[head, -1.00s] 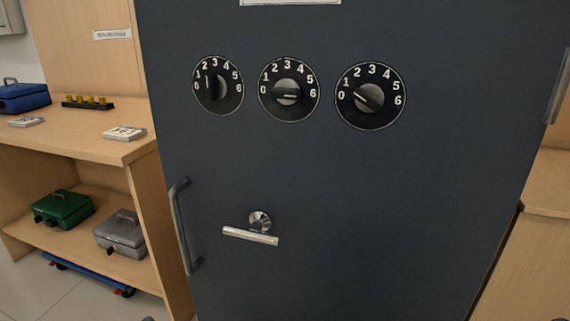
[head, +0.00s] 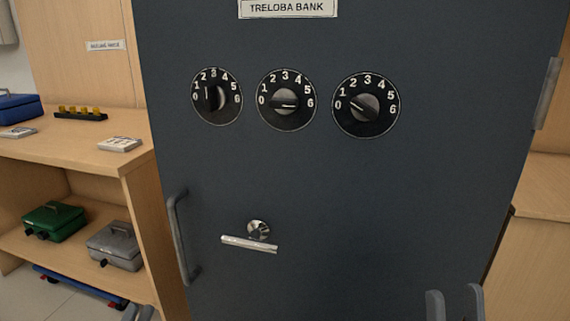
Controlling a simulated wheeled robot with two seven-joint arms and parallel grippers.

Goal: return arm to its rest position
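My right gripper (head: 455,305) shows at the bottom right edge in the head view. Its two grey fingers point up and stand apart with nothing between them. My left gripper (head: 138,313) shows only as two grey fingertips at the bottom edge, left of the safe door. The tips are apart, with nothing visible between them. The rest of both arms is out of view. The dark safe door (head: 330,200) fills the middle, with three numbered dials (head: 286,101), a lever handle (head: 250,243) and a vertical pull handle (head: 183,238). Neither gripper is at a dial or handle.
A wooden shelf unit (head: 75,150) stands left, with a blue box (head: 18,107) on top and green (head: 54,221) and grey (head: 116,245) cash boxes below. A blue trolley (head: 80,285) is on the floor. A wooden cabinet (head: 530,260) stands right.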

